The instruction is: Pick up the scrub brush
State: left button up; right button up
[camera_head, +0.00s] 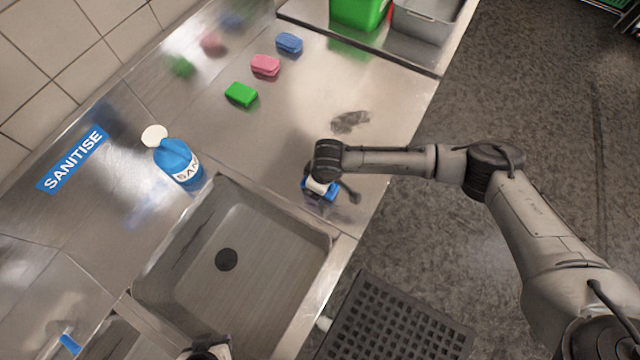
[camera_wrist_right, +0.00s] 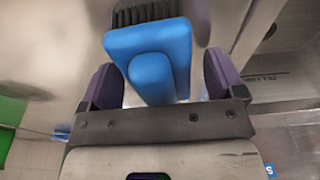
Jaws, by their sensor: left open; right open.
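The scrub brush, blue with dark bristles, is in the right wrist view (camera_wrist_right: 150,50) between the two purple fingers of my open right gripper (camera_wrist_right: 162,80). The fingers stand either side of it, with a gap on the right; they are not closed on it. In the head view the blue of the brush (camera_head: 333,191) shows under my right wrist on the steel counter near the sink's corner. The wrist hides most of it. Part of my left gripper (camera_head: 208,350) shows at the bottom edge, cut off by the frame and away from the brush.
The steel sink (camera_head: 235,258) lies left of the brush. A blue bottle (camera_head: 178,161) stands by the sink. Green (camera_head: 241,94), pink (camera_head: 265,65) and blue (camera_head: 289,43) sponges lie farther back. A green container (camera_head: 358,12) and a metal pan (camera_head: 425,20) stand at the top.

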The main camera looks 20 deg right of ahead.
jog(key=c, duration=1)
jog(key=shift+c, duration=0.2)
jog(key=shift+r, duration=0.45)
jog(key=r, duration=0.3)
jog(key=shift+s+r, duration=0.2)
jog(key=shift+r, duration=0.15)
jog(key=s+d+r, duration=0.1)
jog(key=s+r, duration=0.2)
jog(key=s, duration=0.2)
jog(key=s+d+r+p, duration=0.1)
jog(key=s+d+r, duration=0.1)
jog(key=s, duration=0.3)
jog(key=shift+s+d+r, duration=0.2)
jog(key=shift+s+r, duration=0.2)
jog(key=shift+r, duration=0.35)
